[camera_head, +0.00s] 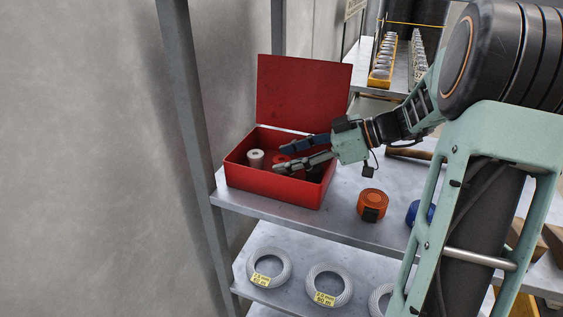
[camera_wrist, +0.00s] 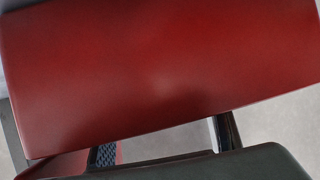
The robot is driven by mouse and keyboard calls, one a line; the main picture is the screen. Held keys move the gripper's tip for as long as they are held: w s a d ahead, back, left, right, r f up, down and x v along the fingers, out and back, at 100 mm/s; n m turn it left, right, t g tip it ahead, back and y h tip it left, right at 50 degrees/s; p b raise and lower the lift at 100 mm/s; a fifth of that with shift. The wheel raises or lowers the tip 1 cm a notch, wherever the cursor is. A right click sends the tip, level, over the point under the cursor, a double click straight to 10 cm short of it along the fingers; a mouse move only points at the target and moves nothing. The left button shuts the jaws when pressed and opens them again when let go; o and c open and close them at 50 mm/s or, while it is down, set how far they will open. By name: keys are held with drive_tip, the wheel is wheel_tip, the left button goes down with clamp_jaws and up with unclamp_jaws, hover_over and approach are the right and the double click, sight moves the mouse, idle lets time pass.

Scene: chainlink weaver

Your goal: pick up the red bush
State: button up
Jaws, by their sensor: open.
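The red bush (camera_head: 281,160) stands inside the open red box (camera_head: 262,182), right of a pale grey bush (camera_head: 256,159). It is partly hidden by my gripper (camera_head: 278,160), whose two fingers are spread and reach into the box from the right. The fingertips are at the red bush, one on its far side and one on its near side in the head view; I cannot tell whether they touch it. In the wrist view, a red panel (camera_wrist: 160,70), seemingly the box lid, fills most of the picture, with parts of my gripper (camera_wrist: 163,148) along the bottom; the bush does not show there.
The box lid (camera_head: 303,92) stands raised behind the box. An orange round item (camera_head: 372,204) and a blue one (camera_head: 420,213) lie on the shelf (camera_head: 335,228) to the right. Wire coils (camera_head: 270,267) lie on the shelf below. A grey post (camera_head: 192,100) rises at the left.

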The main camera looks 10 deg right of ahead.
drive_tip(key=shift+a+f, duration=0.1)
drive_tip(key=shift+a, duration=0.05)
drive_tip(key=c, duration=1.2)
drive_tip(key=shift+w, duration=0.1)
